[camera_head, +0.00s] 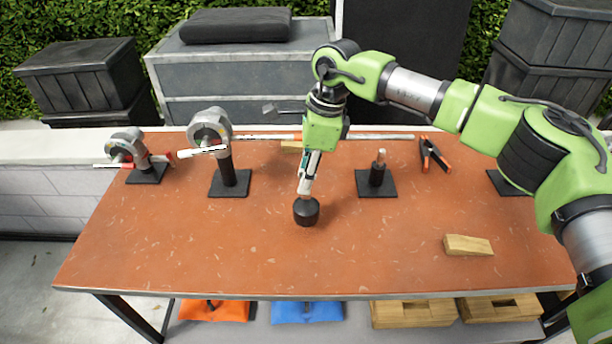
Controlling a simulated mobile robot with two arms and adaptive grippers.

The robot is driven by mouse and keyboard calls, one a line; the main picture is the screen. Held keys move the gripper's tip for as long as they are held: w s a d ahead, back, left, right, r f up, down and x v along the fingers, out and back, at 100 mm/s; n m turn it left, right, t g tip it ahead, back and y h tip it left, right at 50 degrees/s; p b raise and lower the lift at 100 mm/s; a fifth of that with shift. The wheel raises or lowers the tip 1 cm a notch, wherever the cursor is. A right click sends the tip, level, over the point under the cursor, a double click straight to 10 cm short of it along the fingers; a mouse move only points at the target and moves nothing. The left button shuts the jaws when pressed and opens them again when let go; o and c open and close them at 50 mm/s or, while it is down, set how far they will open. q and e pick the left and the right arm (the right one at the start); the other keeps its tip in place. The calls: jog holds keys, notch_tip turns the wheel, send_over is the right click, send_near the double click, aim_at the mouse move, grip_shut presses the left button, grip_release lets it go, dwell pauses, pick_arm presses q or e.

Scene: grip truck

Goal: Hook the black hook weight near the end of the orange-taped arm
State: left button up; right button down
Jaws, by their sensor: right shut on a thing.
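My right gripper (308,182) points down over the middle of the table, shut on the top of the black hook weight (306,213). The weight is dark and rounded; its hook is hidden by the fingers or too small to make out. I cannot tell whether it touches the table or hangs just above it. At the left, a stand with a grey round head (127,138) carries a thin horizontal arm (112,165) with red-orange near its right end, apparently the orange-taped arm. My left gripper is not in view.
A taller stand (227,172) with a pale arm (203,151) is left of the weight. A short black post (377,177), an orange-and-black clamp (434,155) and a wooden wedge (468,245) are to its right. The orange table's (190,260) front is mostly clear.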

jog(key=shift+r, duration=0.4)
notch_tip(320, 180, up, 12)
jog(key=p, duration=0.6)
dwell(0.4)
